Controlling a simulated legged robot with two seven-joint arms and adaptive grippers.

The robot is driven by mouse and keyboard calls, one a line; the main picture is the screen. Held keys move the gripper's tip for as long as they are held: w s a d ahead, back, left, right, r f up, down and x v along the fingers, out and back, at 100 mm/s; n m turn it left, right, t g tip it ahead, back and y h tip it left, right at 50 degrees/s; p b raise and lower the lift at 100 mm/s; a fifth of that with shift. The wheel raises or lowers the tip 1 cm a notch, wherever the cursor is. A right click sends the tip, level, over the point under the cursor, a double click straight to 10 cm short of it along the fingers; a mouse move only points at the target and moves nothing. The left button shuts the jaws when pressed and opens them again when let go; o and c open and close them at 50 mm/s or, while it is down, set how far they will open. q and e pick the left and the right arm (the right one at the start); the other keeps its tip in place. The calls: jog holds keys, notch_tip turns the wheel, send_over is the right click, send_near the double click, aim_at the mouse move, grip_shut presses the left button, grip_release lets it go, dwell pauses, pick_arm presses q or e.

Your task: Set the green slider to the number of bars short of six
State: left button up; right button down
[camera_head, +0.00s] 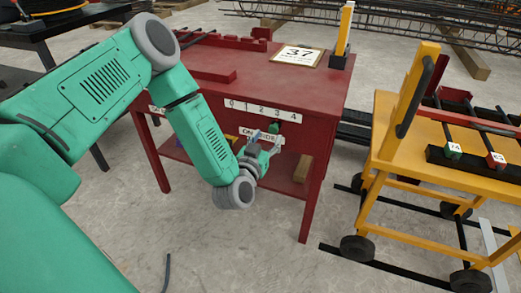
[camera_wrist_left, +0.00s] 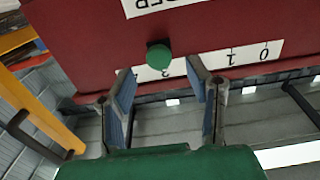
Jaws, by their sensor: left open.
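The green slider (camera_head: 273,128) is a small round knob on the front of the red table, just below the printed number strip (camera_head: 262,110) running 0 to 4. It sits near the 3. In the left wrist view, which is upside down, the slider (camera_wrist_left: 158,55) shows beyond and between the fingertips. My left gripper (camera_head: 265,150) is open, just below the slider; its two blue-padded fingers (camera_wrist_left: 160,85) stand either side of the knob's line without visibly touching it. A label below the strip is partly covered by the gripper. My right gripper is out of view.
The red table (camera_head: 230,65) bears a sign reading 37 (camera_head: 298,56) and a yellow upright post (camera_head: 344,30). A yellow cart (camera_head: 420,150) with bars tagged 74 and 63 stands at the right. A rebar cage (camera_head: 400,20) lies behind.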

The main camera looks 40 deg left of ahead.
pick_arm(q)
jog(key=v, duration=0.6)
jog(key=shift+s+d, duration=0.25)
jog(key=shift+s, duration=0.1)
